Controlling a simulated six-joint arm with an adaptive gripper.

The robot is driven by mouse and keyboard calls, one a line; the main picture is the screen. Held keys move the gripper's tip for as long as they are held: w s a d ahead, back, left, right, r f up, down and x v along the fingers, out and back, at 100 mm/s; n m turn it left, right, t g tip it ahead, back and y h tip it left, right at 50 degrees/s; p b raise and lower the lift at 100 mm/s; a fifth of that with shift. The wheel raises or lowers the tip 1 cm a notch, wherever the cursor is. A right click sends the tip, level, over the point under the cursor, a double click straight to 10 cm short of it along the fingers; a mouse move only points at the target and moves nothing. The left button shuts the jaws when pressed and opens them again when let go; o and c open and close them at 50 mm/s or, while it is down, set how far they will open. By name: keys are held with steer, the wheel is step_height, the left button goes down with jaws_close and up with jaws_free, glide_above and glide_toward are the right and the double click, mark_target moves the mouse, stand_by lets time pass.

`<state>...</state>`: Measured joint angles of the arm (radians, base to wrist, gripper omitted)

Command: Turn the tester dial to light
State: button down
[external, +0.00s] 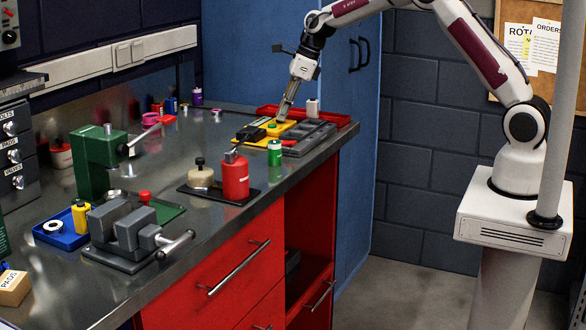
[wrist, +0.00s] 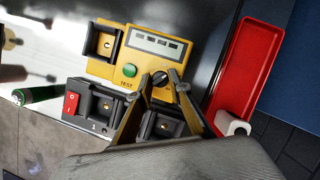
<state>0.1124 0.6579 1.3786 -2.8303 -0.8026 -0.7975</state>
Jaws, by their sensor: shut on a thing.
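The yellow tester (external: 248,131) stands at the far end of the bench. In the wrist view the tester (wrist: 182,27) shows a panel of small windows, a green button (wrist: 129,70) marked TEST and a dark round dial (wrist: 160,78). My gripper (wrist: 161,76) is shut on the dial, one fingertip on each side. In the external view my gripper (external: 284,114) reaches down to the tester from above. The dial's markings are too small to read, and the fingers partly cover it, so I cannot tell its setting.
A dark charger (wrist: 92,101) with a red switch adjoins the tester. A green cell (external: 275,153) stands near the front edge. A red bottle (external: 235,177) stands farther left.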

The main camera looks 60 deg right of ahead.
steer(key=shift+f, duration=0.1)
steer(key=c, duration=1.9)
jaws_free()
steer(key=shift+r, duration=0.2)
steer(key=shift+v, duration=5.85)
